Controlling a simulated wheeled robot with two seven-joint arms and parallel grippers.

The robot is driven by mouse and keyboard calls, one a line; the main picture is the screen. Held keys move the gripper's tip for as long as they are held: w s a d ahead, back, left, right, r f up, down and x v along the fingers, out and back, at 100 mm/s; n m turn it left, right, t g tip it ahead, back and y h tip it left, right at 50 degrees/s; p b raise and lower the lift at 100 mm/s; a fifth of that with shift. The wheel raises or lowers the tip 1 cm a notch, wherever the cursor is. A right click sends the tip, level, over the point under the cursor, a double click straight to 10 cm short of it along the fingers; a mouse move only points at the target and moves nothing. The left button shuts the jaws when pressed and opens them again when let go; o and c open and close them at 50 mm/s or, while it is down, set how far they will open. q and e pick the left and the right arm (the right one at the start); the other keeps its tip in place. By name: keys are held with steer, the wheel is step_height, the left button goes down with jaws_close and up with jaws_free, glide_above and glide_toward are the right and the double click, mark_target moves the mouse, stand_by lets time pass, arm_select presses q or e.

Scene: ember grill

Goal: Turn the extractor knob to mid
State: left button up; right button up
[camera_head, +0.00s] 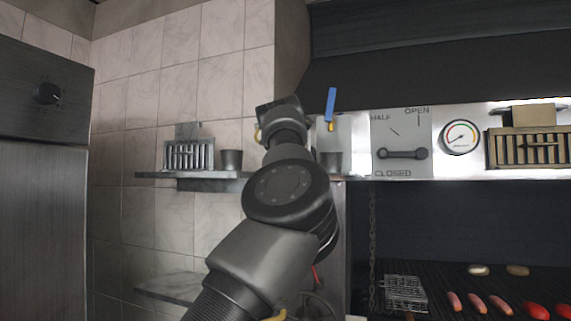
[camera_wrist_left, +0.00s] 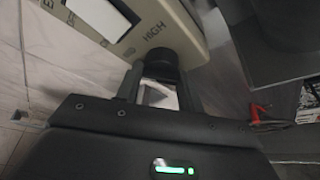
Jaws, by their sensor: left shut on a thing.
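In the left wrist view, the dark round extractor knob (camera_wrist_left: 161,60) is on a pale panel (camera_wrist_left: 184,22). The panel carries the word HIGH beside the knob, and other lettering that is tilted and hard to read. My left gripper (camera_wrist_left: 160,76) has its two fingers around the knob, shut on it. In the head view my left arm rises through the middle, and its gripper end (camera_head: 278,112) is up against the tiled wall by the hood. The knob is hidden behind the arm there. The knob's pointer cannot be made out. My right gripper is not in view.
A blue-handled lever (camera_head: 331,103) stands just right of my left wrist. A damper handle (camera_head: 402,153) and a gauge (camera_head: 461,137) are on the steel strip further right. A shelf (camera_head: 150,175) with a dark cup (camera_head: 231,160) is left of the arm. Food lies on the grill below right.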

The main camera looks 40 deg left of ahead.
arm_select(q)
steer(key=shift+m, duration=0.3)
stand_by(0.4)
steer(key=o, duration=1)
steer(key=b+v, duration=0.4)
steer(key=v, duration=0.6)
steer(key=shift+s+d+b, duration=0.25)
steer(key=shift+d+b, duration=0.1)
